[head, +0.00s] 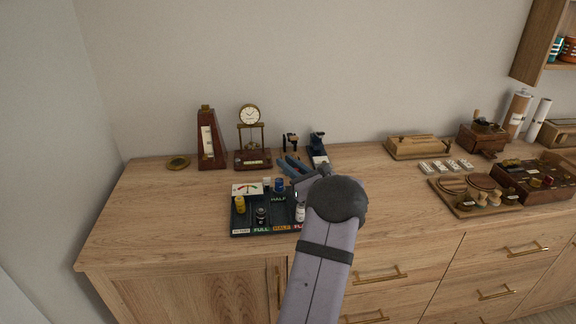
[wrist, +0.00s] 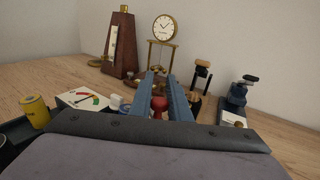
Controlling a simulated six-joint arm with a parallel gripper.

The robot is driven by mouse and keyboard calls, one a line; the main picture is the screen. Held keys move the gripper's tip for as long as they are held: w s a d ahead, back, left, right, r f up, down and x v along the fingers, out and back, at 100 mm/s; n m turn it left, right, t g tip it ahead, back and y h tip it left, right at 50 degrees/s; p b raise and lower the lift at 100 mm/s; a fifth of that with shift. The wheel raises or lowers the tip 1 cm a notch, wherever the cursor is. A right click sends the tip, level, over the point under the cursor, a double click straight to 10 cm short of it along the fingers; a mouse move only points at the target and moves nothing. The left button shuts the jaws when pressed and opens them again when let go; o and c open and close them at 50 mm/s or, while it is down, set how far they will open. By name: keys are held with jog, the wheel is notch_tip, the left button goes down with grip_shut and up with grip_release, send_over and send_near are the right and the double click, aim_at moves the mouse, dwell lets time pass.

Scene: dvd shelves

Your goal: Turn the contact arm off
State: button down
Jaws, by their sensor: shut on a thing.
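My gripper (head: 289,167) reaches over the back edge of a dark tray, its blue fingers pointing toward the wall. In the wrist view the fingers (wrist: 160,80) are closed in around a small red knob (wrist: 158,104), which shows between them. The knob may be the handle of the contact arm; the lever itself and its base are hidden by the fingers and gripper body, so its position cannot be told. A meter with a coloured scale (head: 247,188) stands at the tray's back left and also shows in the wrist view (wrist: 82,99).
The dark tray (head: 238,222) holds a yellow cell (head: 240,204), a black one (head: 261,215) and a blue one (head: 279,185). Behind stand a metronome (head: 211,143), a clock (head: 250,115), a small black stand (head: 291,141) and a blue-black device (head: 318,143).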

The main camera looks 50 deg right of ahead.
jog(key=shift+d+f+m+g+h+b, duration=0.2)
jog(key=shift+m+g+h+b, duration=0.3)
jog(key=shift+h+b, duration=0.55)
jog(key=m+h+b, duration=0.1)
jog(key=b, duration=0.1)
jog(key=m+g+h+b, duration=0.1)
jog(key=shift+s+d+b, duration=0.15)
jog(key=shift+d+b, duration=0.1)
jog(key=shift+b, duration=0.15)
jog(key=shift+s+d+m+g+h+b, duration=0.1)
jog(key=shift+m+g+h+b, duration=0.4)
jog(key=shift+b, duration=0.3)
jog(key=shift+r+h, duration=0.2)
jog(key=shift+h, duration=0.15)
jog(key=shift+s, duration=0.1)
jog(key=c, duration=1.7)
grip_release()
